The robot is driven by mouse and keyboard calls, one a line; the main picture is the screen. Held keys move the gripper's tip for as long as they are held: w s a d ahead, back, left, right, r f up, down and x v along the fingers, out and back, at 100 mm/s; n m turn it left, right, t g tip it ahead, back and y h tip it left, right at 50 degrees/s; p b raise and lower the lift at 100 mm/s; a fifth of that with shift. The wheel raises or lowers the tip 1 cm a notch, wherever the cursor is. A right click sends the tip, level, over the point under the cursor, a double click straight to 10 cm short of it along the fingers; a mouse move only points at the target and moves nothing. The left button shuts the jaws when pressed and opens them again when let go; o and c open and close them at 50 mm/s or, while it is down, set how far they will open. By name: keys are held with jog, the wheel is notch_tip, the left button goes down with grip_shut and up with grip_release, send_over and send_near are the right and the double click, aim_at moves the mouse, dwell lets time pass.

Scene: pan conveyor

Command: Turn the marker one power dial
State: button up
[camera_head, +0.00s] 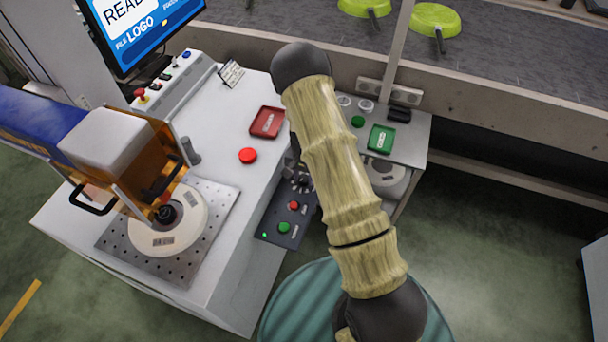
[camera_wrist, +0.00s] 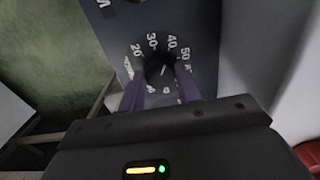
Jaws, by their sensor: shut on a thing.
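The power dial (camera_wrist: 157,68) is a round black knob on a dark blue-grey panel, ringed by white numbers; 20, 30, 40 and 50 are readable. A light mark on the knob points up and slightly right, roughly between 30 and 40. My gripper (camera_wrist: 160,78) reaches it from below in the wrist view, with one purple finger on each side, shut on the knob. In the head view, the control panel (camera_head: 272,217) hangs on the front of the white machine, and the dial (camera_head: 300,183) is partly covered by my arm.
The panel also carries a red button (camera_head: 293,205) and a green button (camera_head: 284,228). Above it, a red tray (camera_head: 267,122) and a large red button (camera_head: 248,155) are on the white top (camera_head: 225,125). A green tray (camera_head: 381,138) sits to the right.

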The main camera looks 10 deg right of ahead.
aim_at(304, 178)
jog(key=shift+w+m, duration=0.1)
jog(key=shift+m, duration=0.2)
jog(key=o, duration=1)
jog(key=shift+c, duration=0.2)
jog(key=shift+r, duration=0.1)
notch_tip(304, 178, up, 17)
jog(key=shift+r, duration=0.1)
